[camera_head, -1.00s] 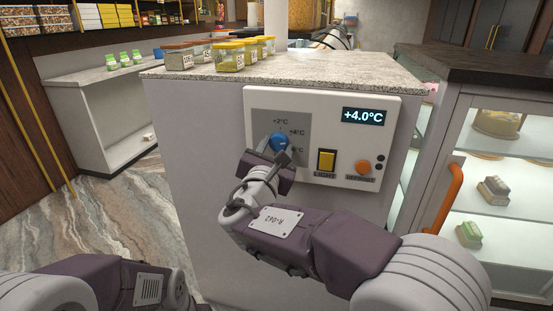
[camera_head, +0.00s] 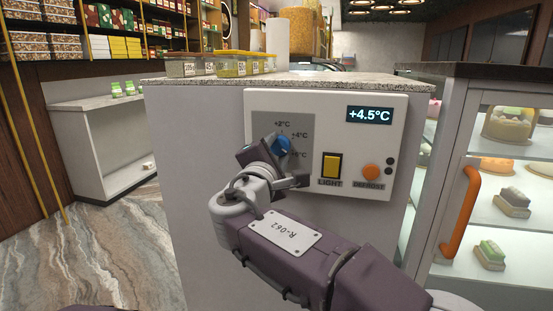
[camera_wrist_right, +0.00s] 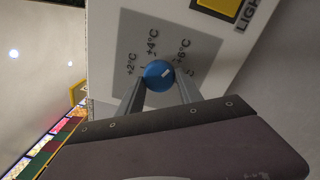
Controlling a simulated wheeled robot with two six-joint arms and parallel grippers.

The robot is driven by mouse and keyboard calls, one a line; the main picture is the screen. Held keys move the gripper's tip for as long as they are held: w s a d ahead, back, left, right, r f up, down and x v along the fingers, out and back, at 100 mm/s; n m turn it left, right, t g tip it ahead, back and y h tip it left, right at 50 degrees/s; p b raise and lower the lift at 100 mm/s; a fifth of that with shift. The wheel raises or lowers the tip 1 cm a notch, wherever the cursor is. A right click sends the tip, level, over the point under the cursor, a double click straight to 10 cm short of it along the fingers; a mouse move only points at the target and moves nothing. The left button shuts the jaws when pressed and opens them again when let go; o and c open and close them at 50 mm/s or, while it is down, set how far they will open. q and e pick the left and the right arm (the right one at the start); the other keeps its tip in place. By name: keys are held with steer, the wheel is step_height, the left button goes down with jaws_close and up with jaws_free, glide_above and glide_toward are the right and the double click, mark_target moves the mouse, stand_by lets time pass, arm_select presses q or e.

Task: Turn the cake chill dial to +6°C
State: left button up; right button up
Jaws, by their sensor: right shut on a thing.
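The blue cake chill dial (camera_head: 283,146) sits on the grey scale plate (camera_head: 301,124) of the white control panel, with marks +2°C, +4°C and +6°C. The display (camera_head: 370,115) reads +4.5°C. My right gripper (camera_head: 278,158) is shut on the dial from below and left. In the right wrist view the blue dial (camera_wrist_right: 158,74) shows between the two fingers (camera_wrist_right: 158,92), and its white pointer mark lies between +4°C and +6°C. My left gripper is not in view.
A glass case with an orange handle (camera_head: 460,212) stands to the right.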

stand_by(0.4)
steer(key=o, duration=1.4)
steer(key=shift+c, duration=0.2)
steer(key=p+v, duration=0.1)
steer(key=v, duration=0.8)
steer(key=shift+a, duration=0.1)
